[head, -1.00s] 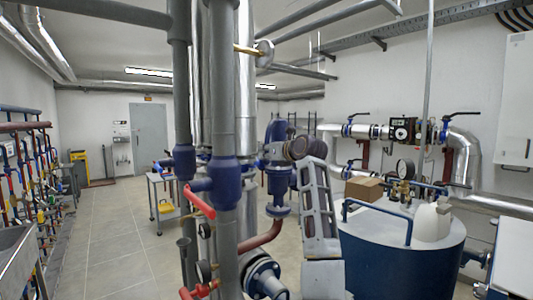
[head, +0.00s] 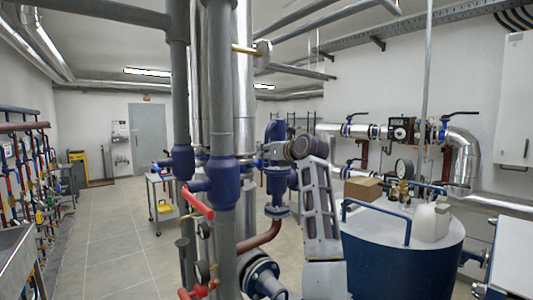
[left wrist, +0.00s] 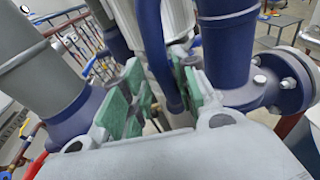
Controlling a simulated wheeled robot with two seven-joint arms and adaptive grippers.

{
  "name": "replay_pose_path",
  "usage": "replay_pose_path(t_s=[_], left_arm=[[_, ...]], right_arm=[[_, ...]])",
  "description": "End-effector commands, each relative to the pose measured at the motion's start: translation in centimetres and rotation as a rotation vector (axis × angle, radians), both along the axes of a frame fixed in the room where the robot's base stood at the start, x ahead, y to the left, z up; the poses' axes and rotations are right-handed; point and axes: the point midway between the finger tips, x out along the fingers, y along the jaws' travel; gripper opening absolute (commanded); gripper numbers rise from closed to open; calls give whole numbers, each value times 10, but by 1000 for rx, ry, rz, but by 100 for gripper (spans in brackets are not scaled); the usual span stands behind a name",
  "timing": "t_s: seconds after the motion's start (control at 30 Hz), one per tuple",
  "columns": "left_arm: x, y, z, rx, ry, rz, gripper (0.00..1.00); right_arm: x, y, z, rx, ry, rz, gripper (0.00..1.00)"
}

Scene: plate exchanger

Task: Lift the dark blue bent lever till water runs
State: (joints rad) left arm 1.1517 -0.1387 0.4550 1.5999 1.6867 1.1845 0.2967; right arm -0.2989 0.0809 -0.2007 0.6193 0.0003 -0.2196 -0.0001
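A dark blue curved bar (left wrist: 157,50), which looks like the bent lever, runs down between the fingers in the left wrist view. My left gripper (left wrist: 160,98) has green-padded fingers, one on each side of the bar, with a gap between them; it looks open. Whether a pad touches the bar I cannot tell. The lever cannot be clearly told from this pipework there. No running water shows. My right gripper is not in view.
Thick grey pipes (head: 222,100) with blue fittings stand close at the left of my arm. A red lever (head: 199,201) sticks out from them. A blue tank (head: 400,255) with gauge, box and white jug stands at the right. Floor (head: 110,235) is free at the left.

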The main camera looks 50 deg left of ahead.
Motion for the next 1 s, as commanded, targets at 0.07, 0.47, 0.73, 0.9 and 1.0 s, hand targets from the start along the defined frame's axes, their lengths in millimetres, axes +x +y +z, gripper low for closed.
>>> replay_pose_path(t_s=[0.07, 0.47, 0.73, 0.9, 1.0], left_arm=[[-2, -6, 1, -1, 0, 1, 26], [-9, -55, 8, 0, 1, -1, 26], [-15, -89, 13, 1, 0, -2, 26], [-17, -104, 16, 2, 1, -2, 26], [-18, -107, 16, 2, 1, -1, 26]], right_arm=[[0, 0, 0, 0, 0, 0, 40], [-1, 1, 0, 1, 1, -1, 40], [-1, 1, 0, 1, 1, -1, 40], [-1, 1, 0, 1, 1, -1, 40], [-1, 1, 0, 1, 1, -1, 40]])
